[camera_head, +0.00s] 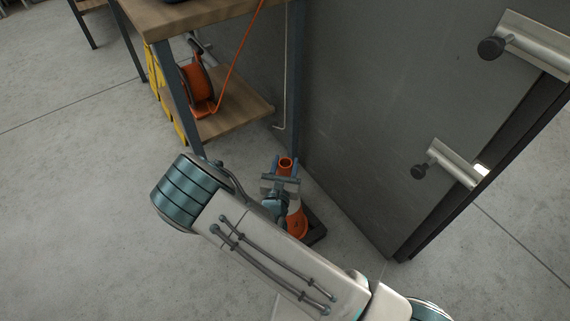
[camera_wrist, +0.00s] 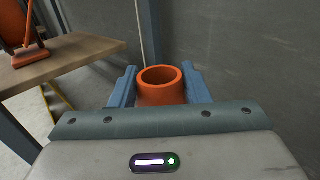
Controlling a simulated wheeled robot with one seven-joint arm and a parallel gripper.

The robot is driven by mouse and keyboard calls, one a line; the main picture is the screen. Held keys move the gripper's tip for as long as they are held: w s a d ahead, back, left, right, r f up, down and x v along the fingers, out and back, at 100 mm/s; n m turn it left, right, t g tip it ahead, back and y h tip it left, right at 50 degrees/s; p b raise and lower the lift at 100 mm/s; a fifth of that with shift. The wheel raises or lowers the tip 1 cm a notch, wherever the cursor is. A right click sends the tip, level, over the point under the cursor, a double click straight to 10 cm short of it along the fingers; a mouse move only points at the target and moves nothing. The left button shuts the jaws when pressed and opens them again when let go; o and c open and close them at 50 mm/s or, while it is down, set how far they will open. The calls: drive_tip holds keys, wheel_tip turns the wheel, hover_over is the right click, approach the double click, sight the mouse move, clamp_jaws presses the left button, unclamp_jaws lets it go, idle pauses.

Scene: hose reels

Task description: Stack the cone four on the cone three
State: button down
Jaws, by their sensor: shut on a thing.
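My gripper (camera_head: 285,168) is shut on the top of an orange cone (camera_head: 287,161), by the foot of the grey wall. In the wrist view, the cone's open round top (camera_wrist: 160,76) stands between the two blue fingers of my gripper (camera_wrist: 160,90). In the head view, orange cone surface (camera_head: 297,224) also shows below my gripper, with a dark base (camera_head: 317,234) on or near the floor. My arm hides much of it. I cannot tell whether one cone or two stacked cones are there, nor which numbers they bear.
A workbench (camera_head: 190,15) with a wooden top and lower shelf (camera_head: 232,112) stands behind; an orange hose reel (camera_head: 197,86) sits on the shelf. Grey wall panels (camera_head: 375,90) with metal brackets (camera_head: 455,163) rise close on the right. Open concrete floor (camera_head: 70,190) lies to the left.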

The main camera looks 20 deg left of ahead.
drive_tip(key=shift+d+f, duration=0.1)
drive_tip(key=shift+f, duration=0.15)
drive_tip(key=c, duration=0.7)
unclamp_jaws()
drive_tip(key=s+d+p, duration=0.1)
drive_tip(key=s+p, duration=0.2)
drive_tip(key=s, duration=1)
drive_tip(key=shift+s, duration=0.35)
